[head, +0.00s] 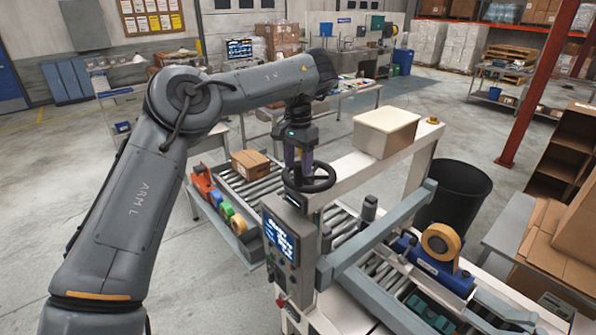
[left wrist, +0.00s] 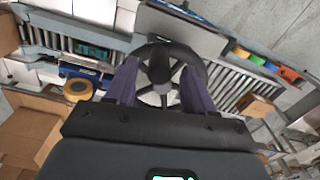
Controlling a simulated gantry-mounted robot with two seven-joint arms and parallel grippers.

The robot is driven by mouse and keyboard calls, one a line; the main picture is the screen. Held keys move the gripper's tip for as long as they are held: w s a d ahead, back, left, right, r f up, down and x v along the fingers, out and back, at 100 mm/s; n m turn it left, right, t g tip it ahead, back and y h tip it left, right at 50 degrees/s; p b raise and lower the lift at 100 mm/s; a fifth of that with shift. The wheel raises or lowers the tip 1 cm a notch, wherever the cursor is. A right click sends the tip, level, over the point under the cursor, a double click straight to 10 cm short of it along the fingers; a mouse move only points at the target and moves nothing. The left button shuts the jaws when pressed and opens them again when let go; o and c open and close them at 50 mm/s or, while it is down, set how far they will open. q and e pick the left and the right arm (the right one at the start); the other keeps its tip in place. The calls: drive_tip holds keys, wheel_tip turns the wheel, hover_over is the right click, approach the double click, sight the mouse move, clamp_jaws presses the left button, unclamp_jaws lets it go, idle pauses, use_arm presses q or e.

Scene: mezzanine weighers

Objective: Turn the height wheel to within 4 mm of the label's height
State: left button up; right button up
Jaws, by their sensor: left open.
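The height wheel (head: 321,184) is a black spoked handwheel lying flat on top of the machine's column. It also shows in the left wrist view (left wrist: 196,58). My left gripper (head: 298,166) points down at the wheel with its two purple-grey fingers apart. Whether the fingers touch the wheel I cannot tell. A cardboard carton (head: 250,164) sits on the roller conveyor behind; I cannot make out a height label. My right gripper is not in view.
A lit display panel (head: 281,241) is below the wheel. A cream box (head: 386,131) tops the machine frame right of the wheel. A tape head with an orange roll (head: 441,243) sits at right. A tray of coloured items (head: 226,212) is left of the conveyor.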

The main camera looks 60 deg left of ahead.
use_arm(q)
drive_tip(key=shift+r+p, duration=1.1)
drive_tip(key=shift+r, duration=2.1)
drive_tip(key=shift+r, duration=0.1)
